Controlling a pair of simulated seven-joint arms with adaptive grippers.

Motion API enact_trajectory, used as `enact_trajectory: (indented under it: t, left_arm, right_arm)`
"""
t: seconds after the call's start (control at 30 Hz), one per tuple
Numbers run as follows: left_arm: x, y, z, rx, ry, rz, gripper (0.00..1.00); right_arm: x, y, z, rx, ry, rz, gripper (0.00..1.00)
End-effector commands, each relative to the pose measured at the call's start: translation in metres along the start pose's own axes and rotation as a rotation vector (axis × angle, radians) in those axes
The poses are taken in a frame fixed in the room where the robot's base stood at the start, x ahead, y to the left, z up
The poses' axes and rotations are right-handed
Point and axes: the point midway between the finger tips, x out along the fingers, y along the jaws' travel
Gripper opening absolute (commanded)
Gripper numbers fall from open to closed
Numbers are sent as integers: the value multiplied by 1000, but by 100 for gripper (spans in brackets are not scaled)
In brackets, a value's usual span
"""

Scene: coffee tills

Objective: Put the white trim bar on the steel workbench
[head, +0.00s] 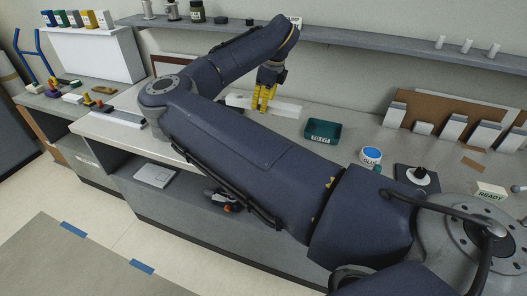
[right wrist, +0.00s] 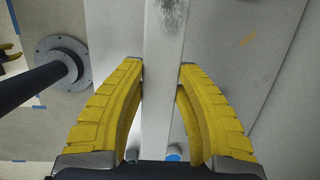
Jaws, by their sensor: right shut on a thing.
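The white trim bar (head: 286,108) is a long, pale bar over the far part of the grey workbench (head: 323,157), below the wall shelf. My right gripper (head: 264,106) has its yellow fingers shut around the middle of the bar. In the right wrist view the bar (right wrist: 163,60) runs lengthwise between the two fingertips (right wrist: 161,72), with a grey smudge near its top end. The head view does not show clearly whether the bar touches the bench. My left gripper is not clearly seen in either view.
A green bin (head: 322,131), a blue-lidded glue tub (head: 371,155) and a black stand (head: 417,178) are right of the bar. Several white-and-grey blocks stand along a brown board (head: 440,112). A grey wall shelf (head: 350,41) overhangs the back. My right arm hides much of the bench.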

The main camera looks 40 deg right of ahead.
Motion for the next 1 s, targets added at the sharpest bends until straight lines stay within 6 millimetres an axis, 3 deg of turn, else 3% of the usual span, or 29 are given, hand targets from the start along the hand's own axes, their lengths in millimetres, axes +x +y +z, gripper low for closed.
enact_trajectory:
  t: [0.6,0.8,1.0]
  left_arm:
    - [0,0,0,0,0,0,44]
    - [0,0,0,0,0,0,44]
    - [0,0,0,0,0,0,44]
  right_arm:
    - [123,14,-32,-3,4,2,0]
    - [145,16,-36,-3,2,1,0]
    - [152,17,-38,-2,1,1,0]
